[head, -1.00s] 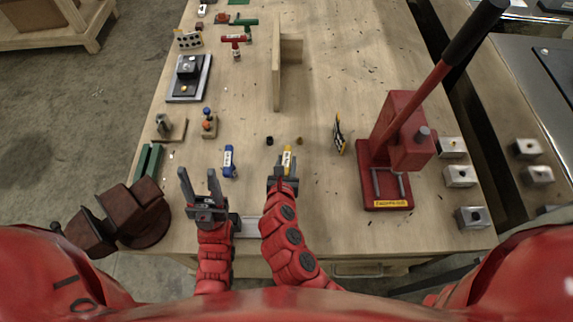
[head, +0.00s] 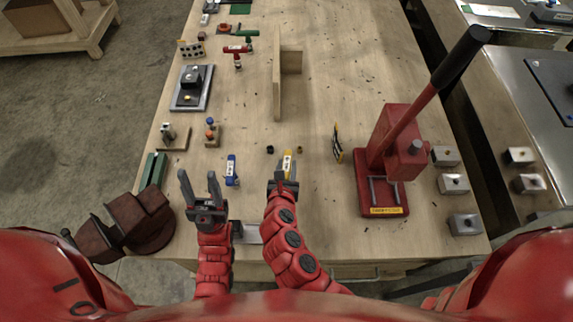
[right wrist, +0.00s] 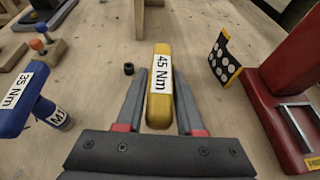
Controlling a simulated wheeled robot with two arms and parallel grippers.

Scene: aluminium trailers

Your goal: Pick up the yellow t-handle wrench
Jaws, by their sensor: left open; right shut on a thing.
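The yellow t-handle wrench (head: 288,158) shows its yellow handle with a white "45 Nm" label, which reads clearly in the right wrist view (right wrist: 159,90). My right gripper (head: 283,178) is shut on this handle, with one finger along each side. The wrench's lower part is hidden, and I cannot tell whether it touches the table. My left gripper (head: 198,174) is open and empty, to the left of the right one. A blue t-handle wrench (head: 231,171) labelled "35 Nm" (right wrist: 25,98) stands between and beyond the two grippers.
A red lever press (head: 383,180) stands to the right, with a dotted board (head: 337,145) beside it. A wooden upright (head: 277,88) rises beyond the wrench. A dark red-brown vise-like object (head: 140,220) is at the left edge.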

